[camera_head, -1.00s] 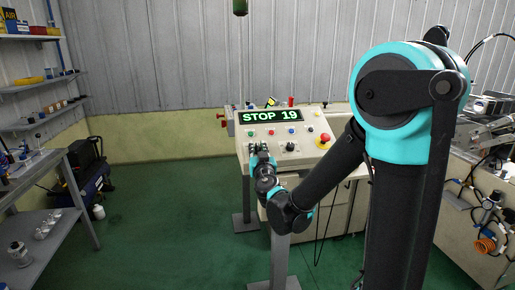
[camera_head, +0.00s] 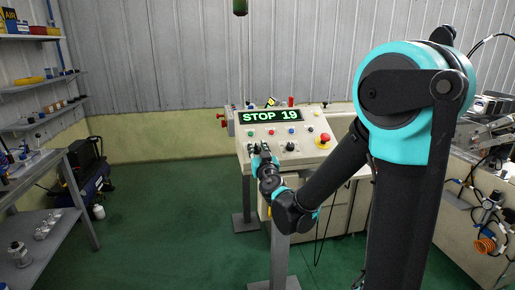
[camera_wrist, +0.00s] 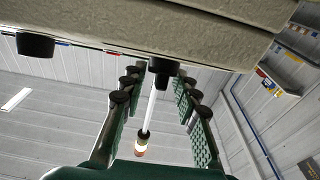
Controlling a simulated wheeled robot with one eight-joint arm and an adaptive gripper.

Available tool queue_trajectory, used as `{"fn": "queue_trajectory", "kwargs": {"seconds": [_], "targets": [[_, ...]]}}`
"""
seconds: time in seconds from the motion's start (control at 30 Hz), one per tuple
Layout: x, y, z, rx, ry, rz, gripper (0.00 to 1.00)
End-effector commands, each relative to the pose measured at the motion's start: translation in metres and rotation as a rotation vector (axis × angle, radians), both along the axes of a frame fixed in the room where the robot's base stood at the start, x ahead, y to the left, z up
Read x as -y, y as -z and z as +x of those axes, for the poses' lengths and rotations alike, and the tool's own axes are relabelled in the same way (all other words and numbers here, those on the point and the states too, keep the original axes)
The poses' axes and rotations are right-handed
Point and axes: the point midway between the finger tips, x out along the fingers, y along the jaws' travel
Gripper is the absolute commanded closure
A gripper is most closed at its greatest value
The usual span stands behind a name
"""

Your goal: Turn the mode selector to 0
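The sloped control panel (camera_head: 268,133) carries a lit display (camera_head: 270,116) that reads STOP 19. My gripper (camera_head: 258,149) is at the panel's lower left and hides part of its controls. In the wrist view my gripper (camera_wrist: 160,80) is open, its two fingers apart. A black knob (camera_wrist: 162,70) on the panel lies between the fingertips, with gaps visible on both sides. Another black knob (camera_wrist: 35,45) is to the left, outside the fingers. No labels are readable, so I cannot tell which knob is the mode selector or where it points.
A red mushroom button (camera_head: 325,137) on a yellow base is at the panel's right. Another black knob (camera_head: 290,146) sits right of my gripper. Shelves (camera_head: 45,150) stand far left, and a cluttered bench (camera_head: 480,170) is at right.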

Motion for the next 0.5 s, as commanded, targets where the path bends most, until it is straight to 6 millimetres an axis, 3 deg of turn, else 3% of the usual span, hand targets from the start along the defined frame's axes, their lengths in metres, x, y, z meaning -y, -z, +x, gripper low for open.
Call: {"fn": "queue_trajectory", "kwargs": {"seconds": [0.27,0.5], "targets": [[0.004,0.002,-0.014,0.000,-0.001,0.000,0.70],[0.016,0.008,-0.059,0.000,-0.002,0.001,0.70]]}}
